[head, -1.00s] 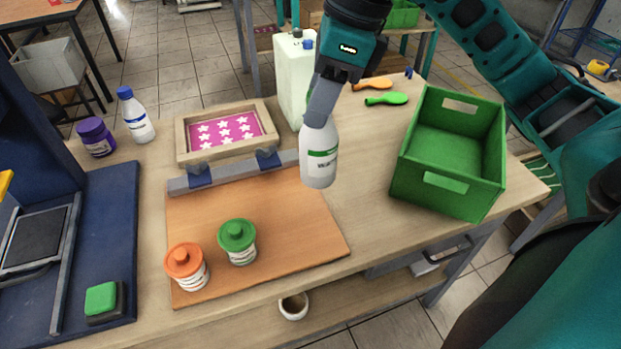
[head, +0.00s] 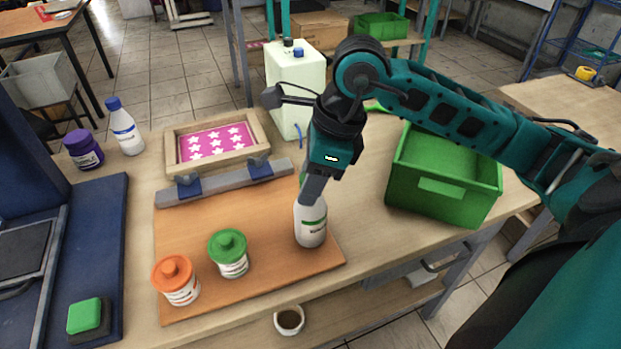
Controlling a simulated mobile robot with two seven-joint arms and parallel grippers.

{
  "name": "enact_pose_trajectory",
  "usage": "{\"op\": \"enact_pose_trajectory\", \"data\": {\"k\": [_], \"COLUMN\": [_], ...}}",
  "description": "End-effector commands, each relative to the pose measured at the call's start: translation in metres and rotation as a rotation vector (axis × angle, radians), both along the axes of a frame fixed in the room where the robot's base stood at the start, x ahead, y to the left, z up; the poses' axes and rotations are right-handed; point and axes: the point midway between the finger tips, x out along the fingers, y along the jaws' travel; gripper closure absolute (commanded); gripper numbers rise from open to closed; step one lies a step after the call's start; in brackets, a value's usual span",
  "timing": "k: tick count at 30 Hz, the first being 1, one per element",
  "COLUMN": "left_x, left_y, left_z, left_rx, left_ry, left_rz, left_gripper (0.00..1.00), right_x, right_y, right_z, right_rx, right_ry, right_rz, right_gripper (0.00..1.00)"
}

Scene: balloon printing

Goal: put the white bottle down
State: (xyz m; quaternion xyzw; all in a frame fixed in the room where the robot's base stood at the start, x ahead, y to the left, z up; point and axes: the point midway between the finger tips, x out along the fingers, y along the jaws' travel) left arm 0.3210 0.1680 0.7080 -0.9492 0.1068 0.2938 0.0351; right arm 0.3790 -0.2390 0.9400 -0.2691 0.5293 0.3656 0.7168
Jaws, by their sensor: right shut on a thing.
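My right gripper (head: 308,192) is shut on the top of the bottle and comes down from above, hiding the bottle's neck. My left gripper is not in view.
A green-lidded jar (head: 229,253) and an orange-lidded jar (head: 176,280) stand on the board left of the bottle. A framed pink star screen (head: 213,142) is behind. A green crate (head: 441,187) stands to the right, a pale canister (head: 297,91) at the back.

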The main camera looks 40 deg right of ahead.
Motion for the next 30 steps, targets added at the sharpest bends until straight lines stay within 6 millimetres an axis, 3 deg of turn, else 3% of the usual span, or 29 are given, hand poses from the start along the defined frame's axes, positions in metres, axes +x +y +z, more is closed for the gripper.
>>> {"op": "enact_pose_trajectory", "data": {"k": [5, 6, 14, 24, 30], "left_x": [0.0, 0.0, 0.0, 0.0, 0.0], "left_y": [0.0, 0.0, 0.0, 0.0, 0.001], "left_z": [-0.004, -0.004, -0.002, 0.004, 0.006], "left_rx": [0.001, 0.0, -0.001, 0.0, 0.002], "left_ry": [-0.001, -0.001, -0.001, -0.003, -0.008], "left_rz": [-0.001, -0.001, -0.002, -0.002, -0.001], "left_gripper": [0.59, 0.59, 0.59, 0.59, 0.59], "right_x": [0.0, 0.0, 0.0, 0.0, -0.005], "right_y": [0.0, 0.0, 0.0, 0.0, -0.009], "right_z": [-0.003, -0.004, -0.002, 0.003, 0.036], "right_rx": [0.0, 0.0, 0.0, 0.0, -0.003], "right_ry": [-0.001, 0.0, 0.0, 0.0, -0.007], "right_rz": [0.0, 0.0, 0.0, 0.0, 0.0], "right_gripper": [1.0, 0.64, 0.4, 0.39, 0.39]}}
